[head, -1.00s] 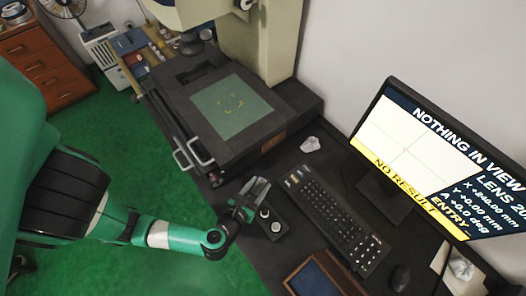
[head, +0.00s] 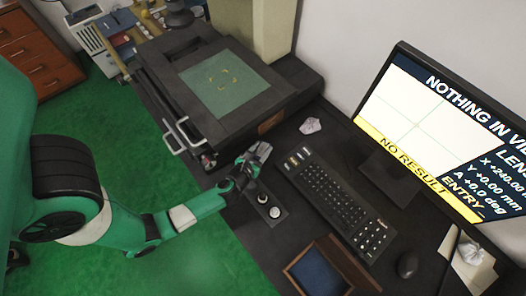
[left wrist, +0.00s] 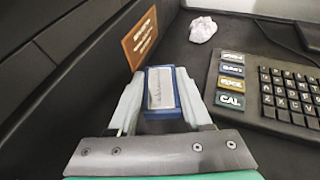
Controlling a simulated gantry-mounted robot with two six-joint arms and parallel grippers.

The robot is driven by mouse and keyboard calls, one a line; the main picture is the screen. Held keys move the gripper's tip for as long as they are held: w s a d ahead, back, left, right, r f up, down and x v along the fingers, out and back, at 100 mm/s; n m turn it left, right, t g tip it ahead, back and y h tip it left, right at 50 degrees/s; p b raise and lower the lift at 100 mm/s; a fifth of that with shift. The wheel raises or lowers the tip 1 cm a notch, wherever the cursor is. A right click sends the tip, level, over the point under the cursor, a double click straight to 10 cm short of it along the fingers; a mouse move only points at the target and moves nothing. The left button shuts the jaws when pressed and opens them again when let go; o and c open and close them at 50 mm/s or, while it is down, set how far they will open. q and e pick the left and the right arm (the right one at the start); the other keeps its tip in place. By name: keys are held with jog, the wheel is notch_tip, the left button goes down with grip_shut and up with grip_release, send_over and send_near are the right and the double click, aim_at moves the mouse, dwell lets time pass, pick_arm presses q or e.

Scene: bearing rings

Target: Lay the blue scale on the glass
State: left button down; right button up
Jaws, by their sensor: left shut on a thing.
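The blue scale (left wrist: 162,92), a small blue block with a pale marked plate on its face, is held between the two fingers of my left gripper (left wrist: 160,100) in the left wrist view. In the head view my left gripper (head: 257,156) is above the desk, by the control box and keyboard; the scale is too small to make out there. The glass (head: 224,80) is a green pane with yellow corner marks in the dark stage. Nothing lies on it, and the gripper is apart from it, nearer the front. My right gripper is not in view.
The stage (head: 215,132) has two pale handles (head: 175,138). A control box with knobs (head: 266,205), a keyboard (head: 340,203), crumpled paper (head: 310,126) and a monitor (head: 425,140) reading "NOTHING IN VIEW" stand near. An open blue-lined wooden case (head: 318,272) lies in front.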

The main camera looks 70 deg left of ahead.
aim_at(263, 148)
pick_arm(q)
jog(key=a+f, duration=0.1)
jog(key=w+f, duration=0.1)
jog(key=shift+a+f+b, duration=0.3)
jog(key=shift+a+b, duration=0.1)
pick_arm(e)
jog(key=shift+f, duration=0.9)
pick_arm(q)
jog(key=f+b, duration=0.3)
jog(key=f, duration=0.1)
jog(key=shift+w+a+f, duration=0.1)
jog(key=shift+w+a, duration=0.05)
jog(key=shift+a, duration=0.15)
jog(key=shift+r, duration=0.2)
jog(key=shift+f, duration=0.1)
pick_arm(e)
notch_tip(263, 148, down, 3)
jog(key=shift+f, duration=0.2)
pick_arm(q)
jog(key=shift+c, duration=1.7)
grip_release()
